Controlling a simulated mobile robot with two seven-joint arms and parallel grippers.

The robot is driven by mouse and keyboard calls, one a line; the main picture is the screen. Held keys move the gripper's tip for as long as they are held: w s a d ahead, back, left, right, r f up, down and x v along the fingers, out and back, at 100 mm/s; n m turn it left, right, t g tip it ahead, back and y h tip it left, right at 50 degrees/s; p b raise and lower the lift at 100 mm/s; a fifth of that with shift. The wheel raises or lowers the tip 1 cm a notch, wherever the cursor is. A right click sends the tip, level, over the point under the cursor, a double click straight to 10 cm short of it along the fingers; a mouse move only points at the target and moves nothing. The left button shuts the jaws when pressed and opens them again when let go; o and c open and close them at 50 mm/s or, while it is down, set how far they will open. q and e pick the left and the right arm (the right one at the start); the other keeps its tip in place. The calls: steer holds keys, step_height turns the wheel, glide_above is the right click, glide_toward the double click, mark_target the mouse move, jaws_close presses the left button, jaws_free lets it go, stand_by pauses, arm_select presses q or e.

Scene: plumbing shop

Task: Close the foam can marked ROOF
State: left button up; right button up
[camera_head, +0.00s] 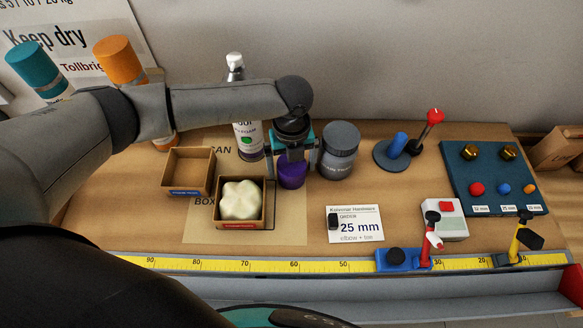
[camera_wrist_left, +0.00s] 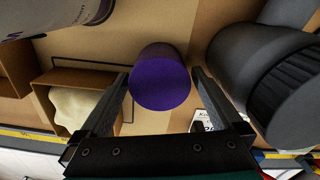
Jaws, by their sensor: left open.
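A purple cylindrical cap (camera_head: 291,175) stands on the bench. My left gripper (camera_head: 291,164) is open above it, with its two fingers on either side. In the left wrist view, the purple cap (camera_wrist_left: 160,80) shows between the open fingertips, with gaps visible beside them. A white bottle-like can (camera_head: 247,138) with a dark-lettered label and a narrow white top stands just left of the gripper. My arm hides part of it. I cannot read ROOF on any can. My right gripper is not in view.
A dark grey jar (camera_head: 340,150) stands close right of the gripper. An open box with a cream lump (camera_head: 241,200) and an empty box (camera_head: 188,172) lie left. Teal (camera_head: 36,66) and orange (camera_head: 121,58) capped cans stand at the back left. A yellow ruler (camera_head: 270,265) runs along the front.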

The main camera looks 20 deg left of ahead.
arm_select(q)
steer(key=shift+f, duration=0.8)
steer(key=c, duration=1.1)
steer(key=shift+r, duration=0.2)
step_height(320, 180, up, 20)
steer(key=shift+f+p, duration=0.1)
steer(key=shift+p, duration=1.15)
